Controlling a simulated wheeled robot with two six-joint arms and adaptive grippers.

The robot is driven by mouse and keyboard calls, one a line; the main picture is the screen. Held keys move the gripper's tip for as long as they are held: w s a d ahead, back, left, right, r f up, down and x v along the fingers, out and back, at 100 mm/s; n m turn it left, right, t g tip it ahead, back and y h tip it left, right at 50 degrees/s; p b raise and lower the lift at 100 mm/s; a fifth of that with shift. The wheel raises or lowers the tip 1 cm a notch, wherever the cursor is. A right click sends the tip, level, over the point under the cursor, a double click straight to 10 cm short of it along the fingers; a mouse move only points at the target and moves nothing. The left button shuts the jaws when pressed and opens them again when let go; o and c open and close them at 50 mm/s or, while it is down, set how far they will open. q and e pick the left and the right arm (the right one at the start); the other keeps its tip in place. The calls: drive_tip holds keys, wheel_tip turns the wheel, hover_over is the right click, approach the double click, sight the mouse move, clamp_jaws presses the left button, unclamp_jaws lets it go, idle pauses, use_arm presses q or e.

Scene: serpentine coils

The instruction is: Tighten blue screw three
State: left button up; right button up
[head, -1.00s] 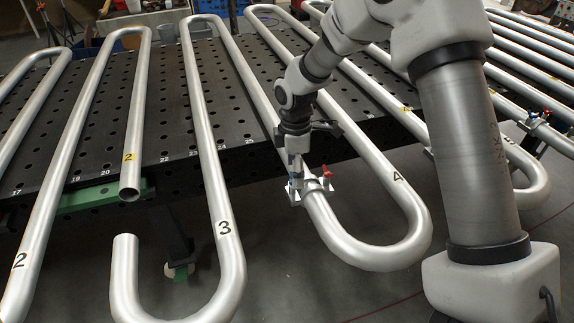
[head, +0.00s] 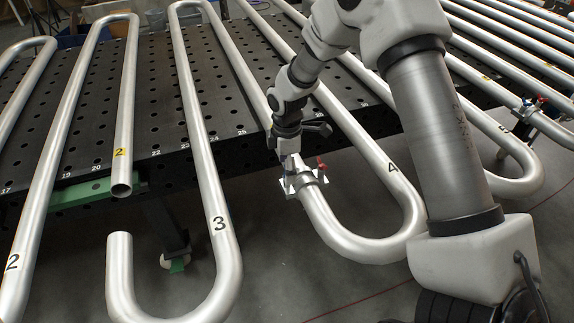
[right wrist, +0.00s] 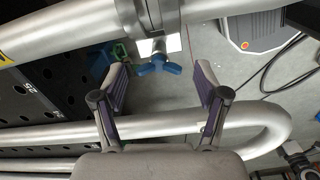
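A blue wing-shaped screw (right wrist: 158,66) sits under a clamp on a pipe in the right wrist view. My right gripper (right wrist: 161,76) is open, with one finger on each side of the screw and visible gaps between. In the head view my right gripper (head: 289,160) points down at the clamp (head: 304,180) on the pipe end beside the pipe marked 4. It hides most of that side of the clamp, and the blue screw cannot be made out there. A red handle (head: 321,166) stands on the clamp's right side. My left gripper is not in view.
Bent steel pipes, such as the one marked 3 (head: 219,260), lie across a black perforated table (head: 170,100) and overhang its front edge. Another clamp with a red handle (head: 538,101) is at the right. Open floor lies below the overhanging pipes.

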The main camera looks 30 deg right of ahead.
drive_tip(key=c, duration=0.8)
